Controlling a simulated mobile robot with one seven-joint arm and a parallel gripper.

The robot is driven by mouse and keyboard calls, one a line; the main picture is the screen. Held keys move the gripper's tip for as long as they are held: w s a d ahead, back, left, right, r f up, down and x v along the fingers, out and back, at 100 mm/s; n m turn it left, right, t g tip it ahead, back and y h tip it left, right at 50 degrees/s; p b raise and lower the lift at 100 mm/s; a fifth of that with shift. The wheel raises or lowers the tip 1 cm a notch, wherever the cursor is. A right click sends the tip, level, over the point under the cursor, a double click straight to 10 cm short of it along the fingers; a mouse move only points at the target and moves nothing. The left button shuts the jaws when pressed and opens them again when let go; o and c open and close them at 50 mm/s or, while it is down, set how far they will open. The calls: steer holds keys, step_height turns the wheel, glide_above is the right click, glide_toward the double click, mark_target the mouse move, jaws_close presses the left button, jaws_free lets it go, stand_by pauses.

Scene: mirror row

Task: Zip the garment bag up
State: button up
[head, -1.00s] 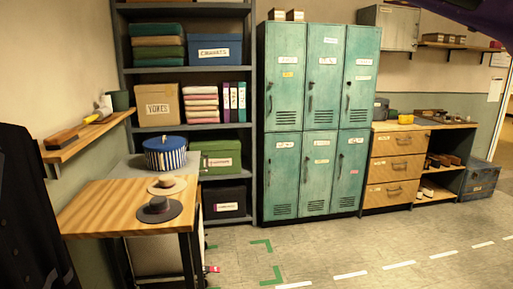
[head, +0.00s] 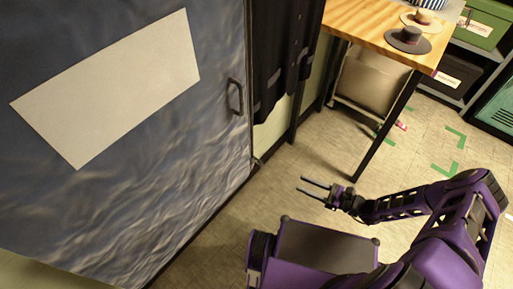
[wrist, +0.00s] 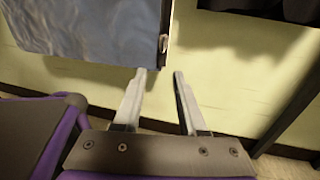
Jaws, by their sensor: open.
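The garment bag (head: 190,150) is a large, wrinkled blue-grey sheet filling the left of the head view, with a pale rectangular panel on it. A dark handle-like loop (head: 235,97) is at its right edge. My gripper (head: 315,188) is open and empty, right of the bag's lower edge. In the wrist view my gripper (wrist: 159,74) has its fingertips just below the tab, apparently not touching it.
A dark buttoned coat (head: 287,50) hangs right of the bag. Behind it stands a wooden table (head: 365,22) with dark legs and a grey hat (head: 408,40). A pale wall (wrist: 235,70) shows beyond my fingers. Floor between my gripper and the table is clear.

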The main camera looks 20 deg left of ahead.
glide_toward(261, 165)
steer(key=a, duration=0.3)
steer(key=w+a, duration=0.1)
steer(key=a, duration=0.2)
steer(key=w+a, duration=0.1)
steer(key=a, duration=0.2)
steer(key=shift+w+a+f, duration=0.1)
steer(key=shift+w+a, duration=0.05)
steer(key=shift+a, duration=0.2)
jaws_close()
